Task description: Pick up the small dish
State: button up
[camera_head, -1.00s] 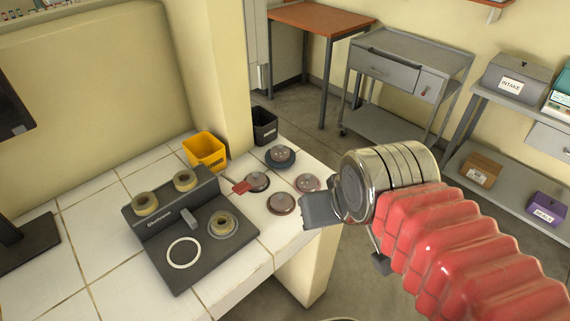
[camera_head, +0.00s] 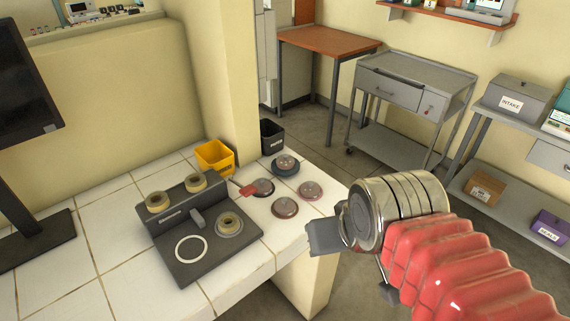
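Several small round dishes sit in a cluster near the right end of the white tiled counter. One dish (camera_head: 285,164) is at the back on a dark blue base. One dish (camera_head: 263,187) at the left has a red tab beside it. A pinkish dish (camera_head: 310,190) is at the right, and another dish (camera_head: 285,207) is at the front. I cannot tell which one is the small dish. My gripper (camera_head: 326,238) is right of and in front of the cluster, beyond the counter edge, apart from every dish. Its fingers are seen edge-on, so their opening is unclear.
A dark grey device (camera_head: 205,262) with tan rings stands left of the dishes. A yellow bin (camera_head: 215,158) and a black bin (camera_head: 272,138) stand behind. The tiled counter (camera_head: 100,255) is bare at front left. A grey cart (camera_head: 400,85) is across the floor.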

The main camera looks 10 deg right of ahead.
aim_at(285, 167)
jog(key=u, duration=1)
jog(key=i, duration=0.45)
jog(key=z, duration=0.05)
